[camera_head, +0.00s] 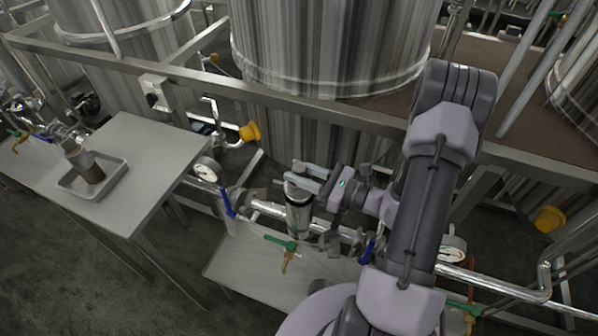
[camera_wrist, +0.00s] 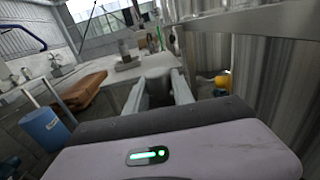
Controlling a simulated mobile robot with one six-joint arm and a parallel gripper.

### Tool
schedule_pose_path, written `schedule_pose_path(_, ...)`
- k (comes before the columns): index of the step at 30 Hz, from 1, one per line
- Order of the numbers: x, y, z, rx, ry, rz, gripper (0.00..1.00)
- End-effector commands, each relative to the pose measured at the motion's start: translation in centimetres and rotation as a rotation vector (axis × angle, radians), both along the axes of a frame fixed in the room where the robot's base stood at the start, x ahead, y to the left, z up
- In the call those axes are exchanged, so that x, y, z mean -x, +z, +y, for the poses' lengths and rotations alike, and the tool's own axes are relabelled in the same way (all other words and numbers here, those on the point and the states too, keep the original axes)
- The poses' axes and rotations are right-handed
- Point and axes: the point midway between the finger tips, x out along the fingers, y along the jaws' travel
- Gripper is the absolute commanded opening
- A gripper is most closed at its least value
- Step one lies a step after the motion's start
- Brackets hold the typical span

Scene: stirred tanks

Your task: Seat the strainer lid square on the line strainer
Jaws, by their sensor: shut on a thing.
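The line strainer (camera_head: 298,218) is an upright metal cylinder with a dark band near its top, set in the pipe run in the middle of the head view. My gripper (camera_head: 304,178) reaches in from the right just above its mouth, with its fingers shut on the strainer lid (camera_head: 299,185). The lid is a small grey piece mostly hidden by the fingers. In the wrist view the lid (camera_wrist: 157,84) shows as a grey shape between the two pale fingers. It is at the strainer's top; I cannot tell whether it touches or sits square.
A side table (camera_head: 150,150) holds a tray (camera_head: 117,178) with a brownish cylinder (camera_head: 88,168). A steel tank and frame rail stand behind.

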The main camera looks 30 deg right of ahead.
Motion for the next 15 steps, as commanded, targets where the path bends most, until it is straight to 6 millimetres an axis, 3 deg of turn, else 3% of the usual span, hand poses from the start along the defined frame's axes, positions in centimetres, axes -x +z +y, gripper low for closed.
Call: schedule_pose_path(15,-0.01,-0.46,-0.01,0.000,0.000,0.000,0.00)
